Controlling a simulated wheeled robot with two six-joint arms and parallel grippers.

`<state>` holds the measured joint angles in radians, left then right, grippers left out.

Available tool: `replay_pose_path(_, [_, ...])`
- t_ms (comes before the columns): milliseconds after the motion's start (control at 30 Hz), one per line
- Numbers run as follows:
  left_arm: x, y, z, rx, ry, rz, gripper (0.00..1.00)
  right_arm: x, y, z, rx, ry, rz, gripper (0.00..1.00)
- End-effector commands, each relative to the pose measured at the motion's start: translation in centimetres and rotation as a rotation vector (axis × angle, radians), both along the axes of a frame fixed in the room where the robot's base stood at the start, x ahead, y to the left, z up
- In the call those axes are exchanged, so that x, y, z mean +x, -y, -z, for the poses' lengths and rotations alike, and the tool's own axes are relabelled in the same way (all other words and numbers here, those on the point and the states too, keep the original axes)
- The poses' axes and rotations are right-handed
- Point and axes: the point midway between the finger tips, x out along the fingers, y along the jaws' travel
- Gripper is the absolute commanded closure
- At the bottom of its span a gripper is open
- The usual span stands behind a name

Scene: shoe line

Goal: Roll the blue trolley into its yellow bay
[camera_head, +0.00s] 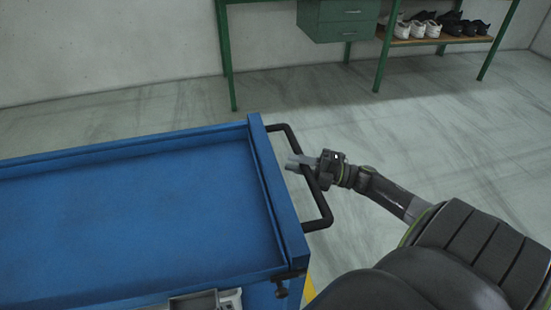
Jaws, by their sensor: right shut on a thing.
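The blue trolley (140,225) fills the left half of the head view, and its left end is cut off by the frame. A black bar handle (318,203) sticks out from its right end. My right gripper (301,163) is shut on this handle, near its middle. A small strip of yellow (309,288) shows on the floor beside the trolley's near right corner. Whether it belongs to the bay cannot be told, as the trolley and my arm hide most of it. My left gripper is not in view.
A green bench with drawers (340,20) stands by the back wall. Its lower shelf (410,41) holds several black and white shoes (402,29). The grey floor between the trolley and the bench is clear, as is the floor at right.

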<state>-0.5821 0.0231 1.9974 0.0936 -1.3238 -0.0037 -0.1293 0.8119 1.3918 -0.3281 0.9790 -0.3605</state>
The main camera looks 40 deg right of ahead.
Motion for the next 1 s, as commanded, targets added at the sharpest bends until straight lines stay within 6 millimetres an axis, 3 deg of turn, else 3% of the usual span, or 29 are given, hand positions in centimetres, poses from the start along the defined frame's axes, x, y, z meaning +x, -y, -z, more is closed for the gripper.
replay_pose_path(100, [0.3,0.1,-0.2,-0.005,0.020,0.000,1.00,-1.0,2.0,0.3,-0.004,-0.005,0.002,1.00])
replay_pose_path(333, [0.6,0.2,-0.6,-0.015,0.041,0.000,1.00,-2.1,4.2,0.3,-0.002,-0.004,0.002,1.00])
replay_pose_path(867, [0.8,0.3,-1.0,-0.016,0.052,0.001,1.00,-2.4,4.8,0.2,0.000,-0.003,0.000,1.00])
replay_pose_path(900, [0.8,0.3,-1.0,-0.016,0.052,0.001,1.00,-2.4,4.8,0.2,0.000,-0.003,0.000,0.73])
replay_pose_path(1000, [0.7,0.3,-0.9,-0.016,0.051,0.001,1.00,-2.4,4.8,0.1,0.000,-0.002,0.001,0.60])
